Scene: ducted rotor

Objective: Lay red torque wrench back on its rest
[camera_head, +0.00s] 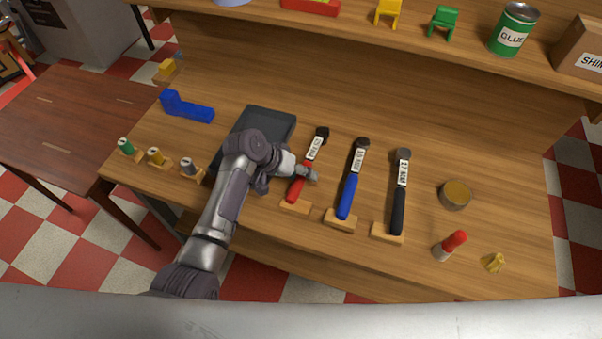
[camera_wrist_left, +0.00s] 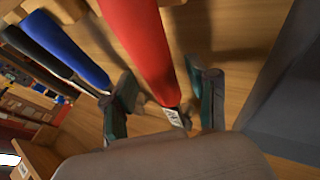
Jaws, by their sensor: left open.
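The red torque wrench (camera_head: 295,188) lies on the workbench with its red handle toward the front and its dark head toward the back. Its handle end is at a small wooden rest (camera_head: 297,207) and appears to lie on it. My left gripper (camera_head: 305,174) is at the middle of the wrench, low over the bench. In the left wrist view, the open fingers (camera_wrist_left: 164,103) stand on either side of the red wrench (camera_wrist_left: 143,45), with gaps visible beside it. The forearm and hand hide part of the bench. My right gripper is not in view.
A blue wrench (camera_head: 348,193) and a black wrench (camera_head: 398,207) lie to the right on similar rests. A dark tray or case (camera_head: 268,121) is at the left, partly behind my arm.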

